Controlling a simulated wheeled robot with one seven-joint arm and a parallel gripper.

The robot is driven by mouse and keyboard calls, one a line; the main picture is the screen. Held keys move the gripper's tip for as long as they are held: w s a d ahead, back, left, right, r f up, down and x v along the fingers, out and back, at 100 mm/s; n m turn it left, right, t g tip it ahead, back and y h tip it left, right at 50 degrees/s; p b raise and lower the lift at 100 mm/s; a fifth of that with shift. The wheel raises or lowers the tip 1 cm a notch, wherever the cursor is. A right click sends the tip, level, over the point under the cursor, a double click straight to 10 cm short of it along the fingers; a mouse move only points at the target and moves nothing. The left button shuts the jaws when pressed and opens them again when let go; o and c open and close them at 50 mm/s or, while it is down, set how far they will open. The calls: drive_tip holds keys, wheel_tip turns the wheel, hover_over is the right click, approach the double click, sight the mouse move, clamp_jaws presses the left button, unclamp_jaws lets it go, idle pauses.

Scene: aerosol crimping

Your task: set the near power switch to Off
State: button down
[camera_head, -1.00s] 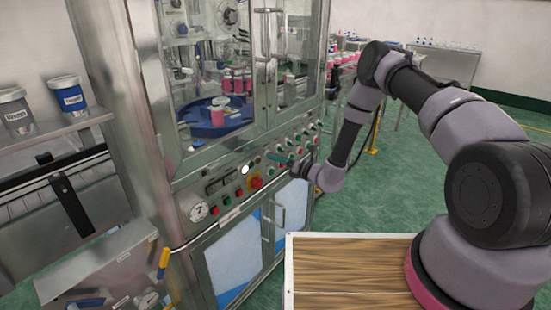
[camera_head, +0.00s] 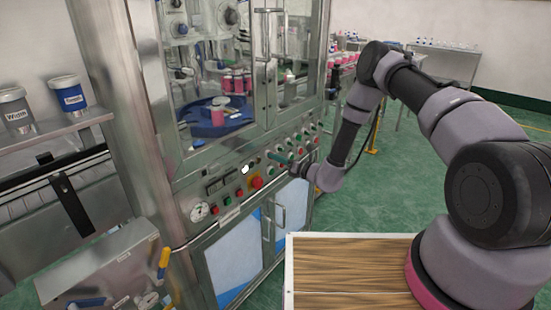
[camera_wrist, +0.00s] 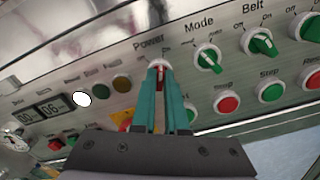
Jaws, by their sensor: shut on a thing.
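The power switch (camera_wrist: 160,70) is a red knob in a pale ring under the word Power in the wrist view. An On label is at its upper right. My gripper (camera_wrist: 163,78) has two teal fingers, shut on the red knob from both sides. The fingers hide much of the knob, so I cannot tell its exact setting. In the head view my gripper (camera_head: 281,160) reaches the cabinet's control panel from the right, and the power switch is hidden there.
Right of the power switch are the green Mode knob (camera_wrist: 208,57) and green Belt knob (camera_wrist: 262,43). A red emergency button (camera_head: 255,182) stands out on the panel. A white lamp (camera_wrist: 82,99) is at left.

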drive_tip(key=n, duration=1)
drive_tip(key=shift+n, duration=0.4)
drive_tip(key=shift+s, duration=0.1)
idle(0.3)
drive_tip(key=c, duration=0.9)
unclamp_jaws()
drive_tip(key=shift+c, duration=0.2)
drive_tip(key=v, duration=1)
drive_tip(key=shift+s+d, duration=0.25)
drive_tip(key=shift+d, duration=0.05)
